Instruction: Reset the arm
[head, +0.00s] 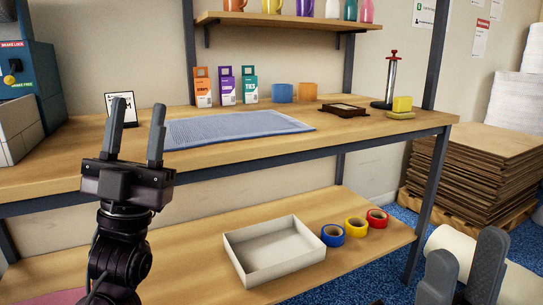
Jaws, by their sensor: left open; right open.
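My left gripper (137,130) stands upright in front of the workbench at the left, its two grey fingers apart and pointing up. Nothing is between them. My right gripper (464,268) is at the bottom right corner, partly cut off by the frame edge. Its two grey fingers are apart and I see nothing held between them.
The lower shelf holds a white tray (235,264) and tape rolls (356,227). Stacked cardboard (465,170) stands at right, near a pale roll (445,242).

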